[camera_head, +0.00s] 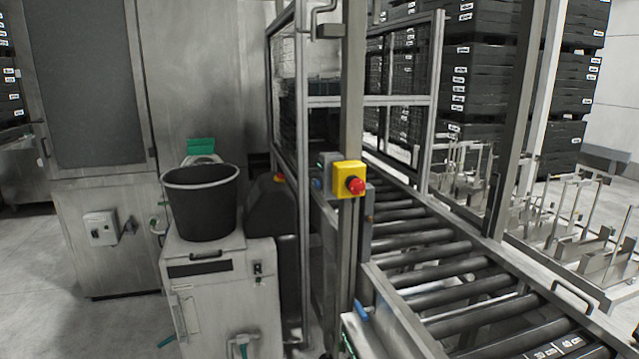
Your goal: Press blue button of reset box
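A yellow box (343,169) with a red mushroom button (356,186) is mounted on a grey metal post in the middle of the view. Just left of it and partly behind the post is a small grey box (323,160). A small blue spot (316,183) shows low at its left side; it may be the blue button, but it is too small to tell. Neither of my grippers is in view.
A roller conveyor (440,262) runs along the right of the post. A white cabinet (215,290) with a black bucket (203,203) stands to the left. A framed guard (290,100) rises behind. Black crate stacks (485,80) stand at back right. Floor at left (40,290) is clear.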

